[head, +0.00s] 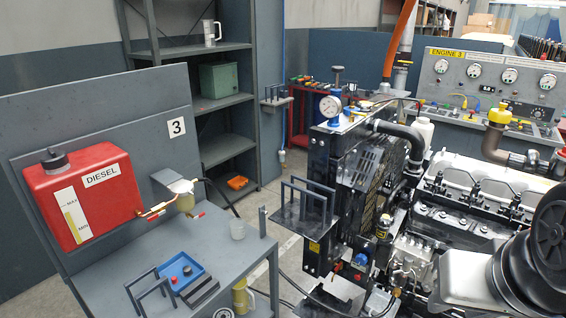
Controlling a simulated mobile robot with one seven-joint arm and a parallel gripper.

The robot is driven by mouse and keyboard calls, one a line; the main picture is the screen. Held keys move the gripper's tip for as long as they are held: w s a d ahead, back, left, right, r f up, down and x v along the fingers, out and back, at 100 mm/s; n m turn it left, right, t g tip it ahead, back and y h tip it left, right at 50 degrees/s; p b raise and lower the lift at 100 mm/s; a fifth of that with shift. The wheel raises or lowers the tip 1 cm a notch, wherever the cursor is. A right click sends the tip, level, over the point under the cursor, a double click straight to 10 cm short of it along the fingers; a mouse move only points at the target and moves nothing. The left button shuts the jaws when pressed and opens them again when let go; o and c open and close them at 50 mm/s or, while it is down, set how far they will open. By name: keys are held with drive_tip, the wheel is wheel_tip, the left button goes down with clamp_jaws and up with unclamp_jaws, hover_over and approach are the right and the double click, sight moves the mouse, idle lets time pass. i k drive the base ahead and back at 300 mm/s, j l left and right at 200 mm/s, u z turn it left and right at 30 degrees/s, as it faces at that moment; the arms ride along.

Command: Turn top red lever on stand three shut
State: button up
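Stand three is a grey bench with an upright panel (110,130) bearing a "3" sign (176,127), at the left of the head view. A red tank (95,205) marked DIESEL is mounted on its panel. A brass and copper fuel line with a small reddish lever (157,209) runs from the tank's lower right to a filter bowl (184,197). Another small red lever (195,216) sits below the bowl. Both levers are too small for me to tell whether they are open or shut. My gripper is not in view.
Grey shelves (220,105) stand behind. A narrow floor gap (290,245) separates bench and engine.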

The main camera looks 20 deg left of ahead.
sight(150, 218)
drive_tip(key=u, duration=1.7)
drive_tip(key=i+j+z, duration=0.15)
drive_tip(key=i+j, duration=0.5)
drive_tip(key=i, duration=0.15)
